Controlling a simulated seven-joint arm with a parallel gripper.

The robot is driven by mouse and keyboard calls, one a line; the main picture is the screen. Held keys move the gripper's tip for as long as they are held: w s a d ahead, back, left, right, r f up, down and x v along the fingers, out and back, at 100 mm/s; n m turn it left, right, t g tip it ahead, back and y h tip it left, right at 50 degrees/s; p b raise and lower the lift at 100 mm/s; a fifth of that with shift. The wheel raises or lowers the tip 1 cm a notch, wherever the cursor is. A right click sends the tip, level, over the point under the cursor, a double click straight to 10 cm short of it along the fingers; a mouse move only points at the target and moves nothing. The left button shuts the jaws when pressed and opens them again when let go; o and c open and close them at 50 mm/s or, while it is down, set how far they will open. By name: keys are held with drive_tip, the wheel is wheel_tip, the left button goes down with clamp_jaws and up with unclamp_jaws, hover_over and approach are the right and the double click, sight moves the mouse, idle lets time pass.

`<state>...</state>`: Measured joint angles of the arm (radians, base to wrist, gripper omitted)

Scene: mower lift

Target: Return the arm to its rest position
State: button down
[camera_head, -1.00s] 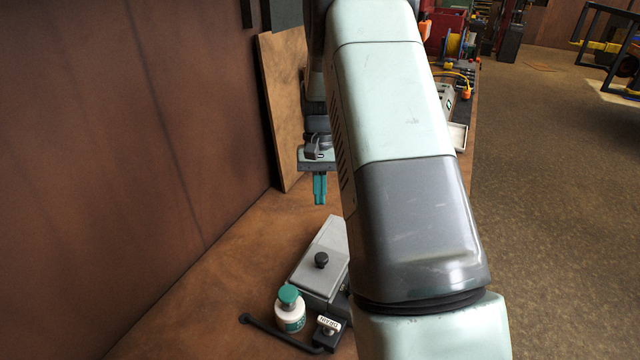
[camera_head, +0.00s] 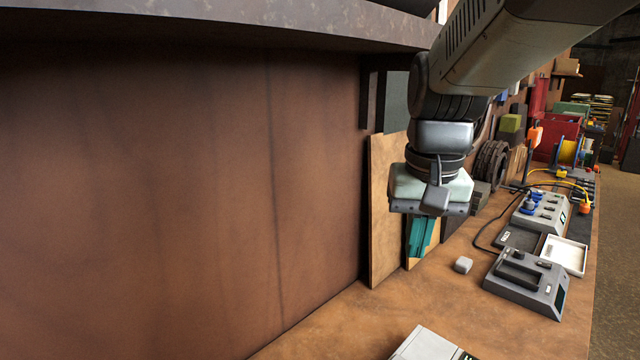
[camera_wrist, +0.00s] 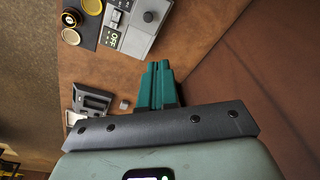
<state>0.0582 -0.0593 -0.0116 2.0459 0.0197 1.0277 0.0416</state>
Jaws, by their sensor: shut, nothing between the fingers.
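My gripper (camera_head: 421,238) hangs from my arm above the wooden bench, in front of boards leaning at the back wall. Its teal fingers are together, and nothing shows between them. In the wrist view the fingers (camera_wrist: 160,84) also lie close together, over bare bench. My arm comes in from the upper right of the head view.
The bench (camera_head: 330,320) has a grey cradle-like device (camera_head: 527,281), a small grey block (camera_head: 463,265), a white tray (camera_head: 565,255) and a control box (camera_head: 541,213) at right. A shelf (camera_head: 230,20) overhangs at upper left. Another grey box (camera_head: 430,345) shows at the bottom edge.

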drive_tip(key=s+a+r+n+t, duration=0.1)
drive_tip(key=s+t, duration=0.1)
drive_tip(key=s, duration=0.5)
drive_tip(key=s+a+r+t, duration=0.1)
drive_tip(key=s+t, duration=0.1)
drive_tip(key=s, duration=0.6)
drive_tip(key=shift+a+r+n, duration=0.25)
drive_tip(key=shift+a+n, duration=0.05)
drive_tip(key=shift+n, duration=0.1)
drive_tip(key=c, duration=1.8)
unclamp_jaws()
